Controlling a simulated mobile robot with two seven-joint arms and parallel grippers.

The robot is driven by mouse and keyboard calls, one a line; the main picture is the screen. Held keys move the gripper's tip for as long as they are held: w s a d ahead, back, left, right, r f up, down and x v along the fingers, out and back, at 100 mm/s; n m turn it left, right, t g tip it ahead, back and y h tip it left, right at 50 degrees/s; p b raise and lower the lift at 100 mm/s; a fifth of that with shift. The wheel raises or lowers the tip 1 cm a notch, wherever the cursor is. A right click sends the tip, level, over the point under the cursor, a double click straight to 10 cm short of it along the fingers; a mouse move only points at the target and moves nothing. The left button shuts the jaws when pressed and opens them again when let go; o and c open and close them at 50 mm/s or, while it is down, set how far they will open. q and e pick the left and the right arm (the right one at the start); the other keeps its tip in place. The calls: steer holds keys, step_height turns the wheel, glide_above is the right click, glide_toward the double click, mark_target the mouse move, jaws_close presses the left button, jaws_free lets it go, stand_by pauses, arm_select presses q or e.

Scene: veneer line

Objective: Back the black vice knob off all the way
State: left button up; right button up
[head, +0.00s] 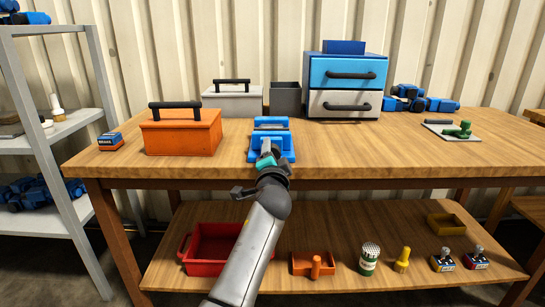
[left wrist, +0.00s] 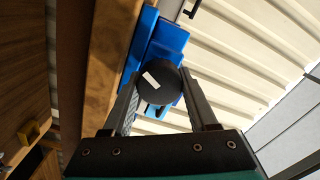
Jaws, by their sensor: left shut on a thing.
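The blue vice (head: 271,136) is at the front edge of the wooden workbench, near the middle of the head view. It also shows in the left wrist view (left wrist: 172,36), beyond the knob. The black vice knob (left wrist: 158,86) is round with a white mark on its face. My left gripper (left wrist: 160,92) is shut on the knob, with one finger on each side of it. In the head view my left gripper (head: 267,161) hides the knob at the front of the vice. My right gripper is not in view.
An orange toolbox (head: 180,138) stands left of the vice. Behind are a grey toolbox (head: 232,101), a dark grey bin (head: 285,99) and a drawer unit (head: 345,86). The benchtop right of the vice is mostly clear. A lower shelf (head: 340,226) holds a red crate (head: 205,263).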

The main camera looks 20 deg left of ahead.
arm_select(q)
steer(key=n, duration=0.5)
steer(key=shift+b, duration=0.35)
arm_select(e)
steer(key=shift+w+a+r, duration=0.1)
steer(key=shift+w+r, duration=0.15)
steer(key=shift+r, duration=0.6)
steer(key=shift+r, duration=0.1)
arm_select(q)
steer(key=o, duration=1.4)
